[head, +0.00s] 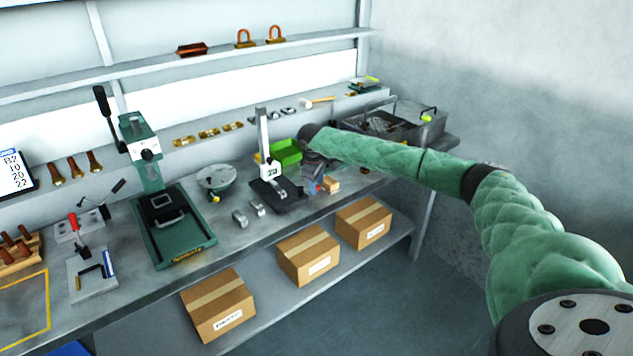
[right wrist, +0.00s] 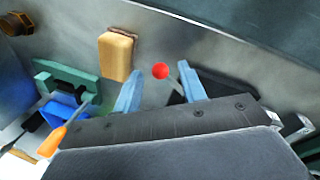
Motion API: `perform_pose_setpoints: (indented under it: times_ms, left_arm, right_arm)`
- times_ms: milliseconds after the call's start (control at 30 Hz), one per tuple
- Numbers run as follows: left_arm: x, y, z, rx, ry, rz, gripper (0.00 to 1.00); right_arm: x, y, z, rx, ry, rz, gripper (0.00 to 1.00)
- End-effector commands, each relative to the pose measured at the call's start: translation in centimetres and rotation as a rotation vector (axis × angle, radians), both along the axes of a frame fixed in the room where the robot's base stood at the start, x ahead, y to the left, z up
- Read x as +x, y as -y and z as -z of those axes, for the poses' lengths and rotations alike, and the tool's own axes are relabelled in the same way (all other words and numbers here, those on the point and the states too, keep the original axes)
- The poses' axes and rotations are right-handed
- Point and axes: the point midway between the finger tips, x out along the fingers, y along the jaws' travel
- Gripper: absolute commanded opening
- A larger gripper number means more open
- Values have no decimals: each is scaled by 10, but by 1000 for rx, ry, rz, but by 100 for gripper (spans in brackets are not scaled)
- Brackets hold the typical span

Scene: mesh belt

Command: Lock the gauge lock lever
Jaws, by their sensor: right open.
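The height gauge stands on the bench in the head view, with a white column (head: 263,130), a small display (head: 271,169) and a dark base (head: 280,197). My right gripper (head: 315,186) is just right of it, low over the bench and small in the picture. In the right wrist view its two blue fingers (right wrist: 160,88) are spread apart. A red ball (right wrist: 160,71) shows in the gap near the fingertips; it looks like a lever knob, but I cannot tell whether it touches them. The lever's arm is not clearly visible. My left gripper is out of view.
A tan block (right wrist: 116,55) lies close to the fingers. A green frame (right wrist: 68,80), a blue piece (right wrist: 62,110) and an orange handle (right wrist: 55,135) lie left of them. A green bin (head: 288,152) stands behind the gauge. A green press (head: 172,225) stands left.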

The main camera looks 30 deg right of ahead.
Motion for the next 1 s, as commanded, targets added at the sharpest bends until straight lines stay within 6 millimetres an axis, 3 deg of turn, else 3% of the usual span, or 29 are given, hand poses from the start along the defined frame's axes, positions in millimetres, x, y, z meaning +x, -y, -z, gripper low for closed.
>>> perform_pose_setpoints:
  times_ms: [367, 567, 1000]
  left_arm:
    - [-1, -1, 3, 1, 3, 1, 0]
    - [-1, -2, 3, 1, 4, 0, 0]
    - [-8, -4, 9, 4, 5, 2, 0]
  right_arm:
    - [1, 1, 5, 1, 1, 0, 39]
    - [1, 1, 5, 1, 1, 0, 0]
    - [5, 3, 3, 2, 1, -92, 0]
